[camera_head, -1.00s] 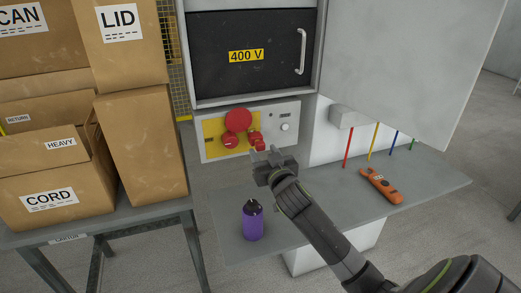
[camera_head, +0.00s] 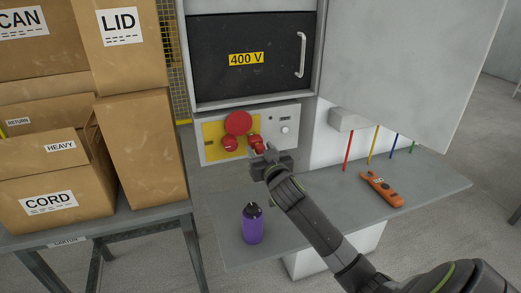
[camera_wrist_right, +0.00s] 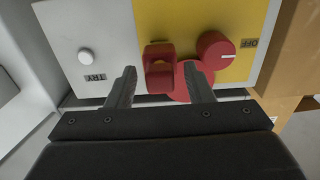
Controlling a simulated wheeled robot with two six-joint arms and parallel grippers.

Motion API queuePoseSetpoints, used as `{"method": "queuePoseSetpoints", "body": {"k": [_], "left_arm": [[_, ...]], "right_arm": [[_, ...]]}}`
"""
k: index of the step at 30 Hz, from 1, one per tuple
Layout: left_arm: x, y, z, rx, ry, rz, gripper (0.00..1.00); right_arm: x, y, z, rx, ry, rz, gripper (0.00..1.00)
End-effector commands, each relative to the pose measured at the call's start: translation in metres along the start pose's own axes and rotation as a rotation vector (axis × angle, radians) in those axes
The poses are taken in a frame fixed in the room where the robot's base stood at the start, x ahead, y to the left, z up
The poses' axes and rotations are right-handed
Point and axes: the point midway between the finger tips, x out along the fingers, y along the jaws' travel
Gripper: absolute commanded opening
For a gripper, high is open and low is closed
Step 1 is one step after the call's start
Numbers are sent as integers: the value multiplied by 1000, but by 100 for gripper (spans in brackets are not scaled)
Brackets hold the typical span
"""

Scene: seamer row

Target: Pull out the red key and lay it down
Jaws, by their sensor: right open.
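The red key (camera_head: 256,143) sits in the yellow part of the control panel, right of a red round knob. In the right wrist view the red key (camera_wrist_right: 159,72) stands out toward me from the panel. My right gripper (camera_head: 266,153) is at the panel, close to the key. In the right wrist view its two fingers (camera_wrist_right: 159,78) are apart, with the key between them in the picture and gaps on both sides. I cannot tell how deep the fingers reach around it. My left gripper is out of view.
A big red button (camera_head: 238,121) and the red knob (camera_head: 230,143) are beside the key. Below, the grey shelf (camera_head: 310,205) holds a purple bottle (camera_head: 252,224) and an orange meter (camera_head: 381,188), with bare room between. Cardboard boxes (camera_head: 140,140) stand at left.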

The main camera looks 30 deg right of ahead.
Motion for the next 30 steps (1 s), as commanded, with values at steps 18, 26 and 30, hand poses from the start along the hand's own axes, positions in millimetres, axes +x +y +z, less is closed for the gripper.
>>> {"method": "queuePoseSetpoints", "body": {"k": [18, 26, 30], "left_arm": [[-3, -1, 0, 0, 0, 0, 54], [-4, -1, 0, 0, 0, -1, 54], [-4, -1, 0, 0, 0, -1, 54]], "right_arm": [[0, 0, 0, 0, -1, 0, 47], [0, 0, 0, 1, -1, 0, 47], [0, 0, 0, 1, -1, 0, 37]]}}
